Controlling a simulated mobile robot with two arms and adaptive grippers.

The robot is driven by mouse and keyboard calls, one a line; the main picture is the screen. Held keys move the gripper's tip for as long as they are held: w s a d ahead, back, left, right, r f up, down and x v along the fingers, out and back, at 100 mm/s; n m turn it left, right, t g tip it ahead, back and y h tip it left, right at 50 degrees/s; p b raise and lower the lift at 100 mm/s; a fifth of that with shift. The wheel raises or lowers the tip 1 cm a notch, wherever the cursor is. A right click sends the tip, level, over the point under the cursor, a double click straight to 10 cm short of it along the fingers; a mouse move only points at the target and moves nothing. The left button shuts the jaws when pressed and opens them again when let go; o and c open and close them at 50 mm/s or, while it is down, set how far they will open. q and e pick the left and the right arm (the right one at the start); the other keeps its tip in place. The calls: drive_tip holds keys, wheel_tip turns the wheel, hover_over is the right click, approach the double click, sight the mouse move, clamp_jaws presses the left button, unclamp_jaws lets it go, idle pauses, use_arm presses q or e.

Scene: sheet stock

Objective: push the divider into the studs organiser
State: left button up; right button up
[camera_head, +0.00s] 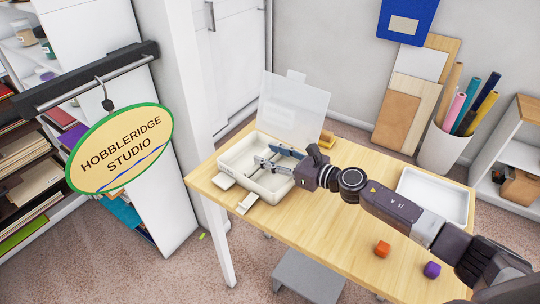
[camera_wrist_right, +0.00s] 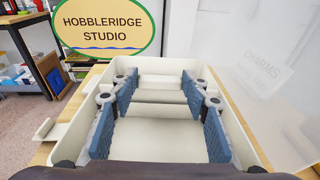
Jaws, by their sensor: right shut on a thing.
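The organiser (camera_head: 232,160) is a shallow cream box on the wooden table, with its clear lid (camera_head: 295,108) raised at the back. In the right wrist view, the organiser's wall (camera_wrist_right: 240,125) surrounds the fingers and the lid (camera_wrist_right: 270,80) carries faint lettering that seems to read CHARMS. My right gripper (camera_head: 281,159) reaches into the box from the right. Its blue finger pads (camera_wrist_right: 160,100) are shut on the ends of a pale divider (camera_wrist_right: 158,110) that spans between them. The divider's lower edge is hidden, so I cannot tell how deep it sits. My left gripper is not in view.
An oval sign (camera_head: 120,148) hangs at left.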

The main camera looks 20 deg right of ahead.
drive_tip(key=shift+f+b, duration=1.2)
drive_tip(key=shift+b, duration=0.15)
idle(1.7)
drive_tip(key=shift+s+f, duration=0.1)
drive_tip(key=shift+f, duration=0.15)
idle(0.8)
drive_tip(key=o, duration=1.2)
drive_tip(key=o, duration=0.5)
drive_tip(key=shift+c, duration=0.2)
